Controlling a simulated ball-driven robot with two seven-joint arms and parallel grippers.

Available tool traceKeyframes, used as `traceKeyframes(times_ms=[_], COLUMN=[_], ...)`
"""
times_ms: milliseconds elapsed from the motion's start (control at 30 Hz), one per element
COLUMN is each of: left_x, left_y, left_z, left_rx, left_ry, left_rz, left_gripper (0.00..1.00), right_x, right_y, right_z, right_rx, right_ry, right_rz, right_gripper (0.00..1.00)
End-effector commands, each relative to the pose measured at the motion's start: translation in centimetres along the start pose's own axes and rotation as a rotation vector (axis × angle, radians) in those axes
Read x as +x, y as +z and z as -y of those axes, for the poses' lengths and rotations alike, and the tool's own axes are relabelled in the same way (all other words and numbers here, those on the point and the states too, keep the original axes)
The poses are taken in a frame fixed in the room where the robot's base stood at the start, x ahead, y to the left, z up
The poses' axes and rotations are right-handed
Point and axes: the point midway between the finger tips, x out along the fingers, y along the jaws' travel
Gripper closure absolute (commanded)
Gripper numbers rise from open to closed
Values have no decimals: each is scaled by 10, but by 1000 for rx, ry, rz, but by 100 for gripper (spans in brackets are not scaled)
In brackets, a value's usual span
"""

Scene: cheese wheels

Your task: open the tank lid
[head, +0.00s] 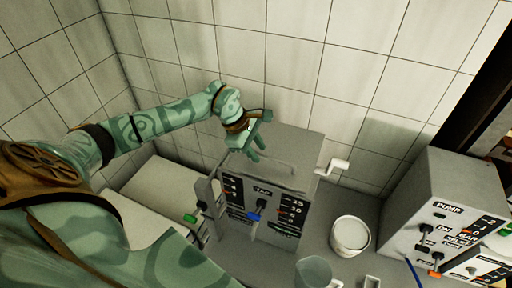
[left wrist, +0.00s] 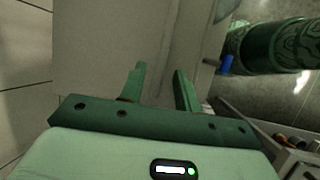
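A grey box-shaped tank (head: 300,145) stands against the tiled wall in the middle of the head view. Its front carries a dark labelled panel with a blue-tipped lever. A thin pale line or bar crosses its top near the front; I cannot tell the lid's edge clearly, and no gap shows. My left gripper (head: 255,152) is over the left part of the top, pointing down. In the left wrist view, its two green fingers (left wrist: 158,88) are apart with nothing between them, in front of a plain grey surface (left wrist: 100,45). Contact cannot be told. My right gripper is out of view.
A white crank (head: 336,165) sticks out at the tank's right side. A grey pump box (head: 450,195) with switches stands at the right. Pale boxes (head: 160,190) lie at the left.

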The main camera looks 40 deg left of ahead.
Motion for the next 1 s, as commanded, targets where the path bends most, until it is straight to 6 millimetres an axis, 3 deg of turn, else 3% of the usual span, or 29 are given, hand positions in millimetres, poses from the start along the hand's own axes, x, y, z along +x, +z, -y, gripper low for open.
traceKeyframes(times_ms=[167, 267, 300, 667, 1000], left_x=[0, 0, 0, -8, -45], left_y=[0, 0, 0, 3, 19], left_z=[0, 0, 0, -4, -32], left_rx=[0, 0, 0, -12, -96], left_ry=[0, 0, 0, -27, -217], left_rz=[0, 0, 0, -1, 1], left_gripper=[70, 98, 100, 100, 100], right_x=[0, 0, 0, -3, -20], right_y=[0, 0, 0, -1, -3], right_z=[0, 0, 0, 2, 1], right_rx=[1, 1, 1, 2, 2], right_ry=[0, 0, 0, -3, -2], right_rz=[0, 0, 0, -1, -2], right_gripper=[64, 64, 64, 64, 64])
